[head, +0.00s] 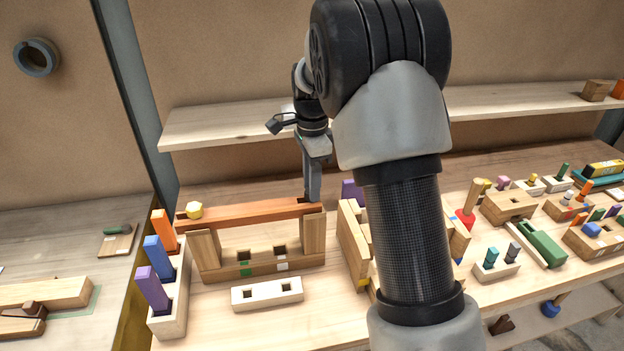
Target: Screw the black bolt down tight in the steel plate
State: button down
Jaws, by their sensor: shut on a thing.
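A reddish-brown bar (250,216) lies across two wooden posts of a wooden stand (262,264). A yellow hex bolt head (195,210) sits at the bar's left end. My gripper (311,197) points straight down at the bar's right end. It is shut on a small dark thing, which looks like the black bolt (304,200). The fingers hide most of it, and I cannot tell how deep it sits. The bar under it looks reddish-brown; I cannot make out a steel plate.
A pale holder (170,318) with orange, blue and purple pegs stands at the left. A pale block with two holes (267,292) lies in front of the stand. Several wooden blocks and pegs crowd the right. A shelf (225,124) runs behind. My arm hides the middle.

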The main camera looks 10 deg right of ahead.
jog(key=m, duration=0.3)
jog(key=shift+s+f, duration=0.15)
jog(key=shift+f, duration=0.15)
jog(key=shift+p, duration=0.35)
jog(key=m+p, duration=0.1)
jog(key=m, duration=0.1)
jog(key=shift+r+m, duration=0.15)
jog(key=shift+m, duration=0.25)
jog(key=shift+f+m, duration=0.25)
jog(key=shift+m, duration=0.45)
jog(key=shift+r+m+p, duration=0.1)
jog(key=shift+m+p, duration=0.6)
jog(key=shift+m, duration=0.1)
jog(key=c, duration=2.5)
grip_release()
jog(key=shift+m, duration=0.7)
jog(key=shift+c, duration=0.2)
jog(key=shift+m, duration=0.5)
